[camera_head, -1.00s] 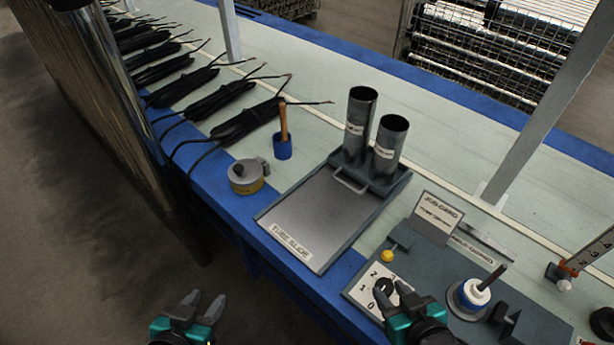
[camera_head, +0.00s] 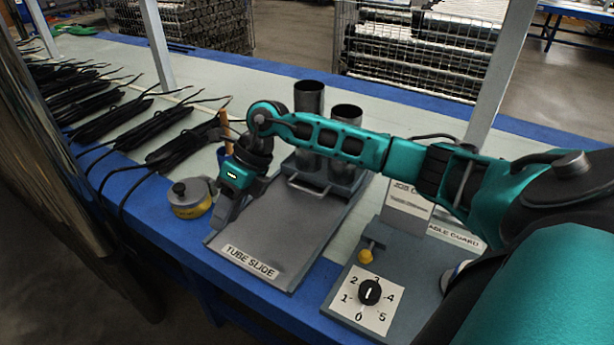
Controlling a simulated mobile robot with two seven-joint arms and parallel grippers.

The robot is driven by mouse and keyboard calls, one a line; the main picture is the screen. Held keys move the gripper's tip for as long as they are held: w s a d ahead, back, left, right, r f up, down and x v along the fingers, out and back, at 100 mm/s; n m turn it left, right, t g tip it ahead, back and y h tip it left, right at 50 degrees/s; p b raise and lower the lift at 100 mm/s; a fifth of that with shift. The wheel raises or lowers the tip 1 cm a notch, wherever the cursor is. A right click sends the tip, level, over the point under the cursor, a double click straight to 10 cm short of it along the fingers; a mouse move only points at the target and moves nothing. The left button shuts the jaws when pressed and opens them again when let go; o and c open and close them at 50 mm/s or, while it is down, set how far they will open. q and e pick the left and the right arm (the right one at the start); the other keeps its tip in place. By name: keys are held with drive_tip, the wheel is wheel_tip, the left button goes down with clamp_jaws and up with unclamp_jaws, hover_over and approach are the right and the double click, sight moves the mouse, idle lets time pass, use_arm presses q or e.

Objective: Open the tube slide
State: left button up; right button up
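The tube slide (camera_head: 265,255) is a flat grey tray labelled TUBE SLIDE on the bench. A metal handle (camera_head: 309,190) lies at its far end, in front of a block holding two upright grey tubes (camera_head: 309,98), (camera_head: 346,113). My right arm reaches across from the right, in front of the tubes, hiding parts of them. My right gripper (camera_head: 222,218) points down at the left edge of the tray, left of the handle and apart from it. Its fingers are seen from the side, so their opening and any contact with the tray cannot be told. My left gripper is out of view.
A round yellow-and-grey tin (camera_head: 190,198) stands just left of my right gripper. A wooden-handled tool in a blue holder (camera_head: 225,155) is behind it. Bundles of black cable (camera_head: 130,128) lie along the left. A dial panel (camera_head: 367,300) and a job card (camera_head: 407,207) are at the right.

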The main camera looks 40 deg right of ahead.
drive_tip(key=w+d+r+h+b, duration=0.15)
drive_tip(key=d+h, duration=0.45)
drive_tip(key=d, duration=0.7)
drive_tip(key=m+h+b, duration=0.2)
drive_tip(key=h, duration=0.1)
approach(308, 192)
drive_tip(key=b+x, duration=0.1)
drive_tip(key=x, duration=0.2)
drive_tip(key=b+x, duration=0.1)
drive_tip(key=x, duration=0.2)
drive_tip(key=shift+d+f+b, duration=0.1)
drive_tip(key=shift+d+b, duration=0.15)
drive_tip(key=shift+b, duration=0.1)
drive_tip(key=shift+w+d+f, duration=0.1)
drive_tip(key=shift+f, duration=0.45)
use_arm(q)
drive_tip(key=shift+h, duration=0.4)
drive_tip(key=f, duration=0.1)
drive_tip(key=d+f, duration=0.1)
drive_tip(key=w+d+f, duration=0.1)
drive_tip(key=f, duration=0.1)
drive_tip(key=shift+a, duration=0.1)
use_arm(e)
drive_tip(key=shift+c, duration=0.2)
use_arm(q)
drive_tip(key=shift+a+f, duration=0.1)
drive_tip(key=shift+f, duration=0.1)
use_arm(e)
clamp_jaws()
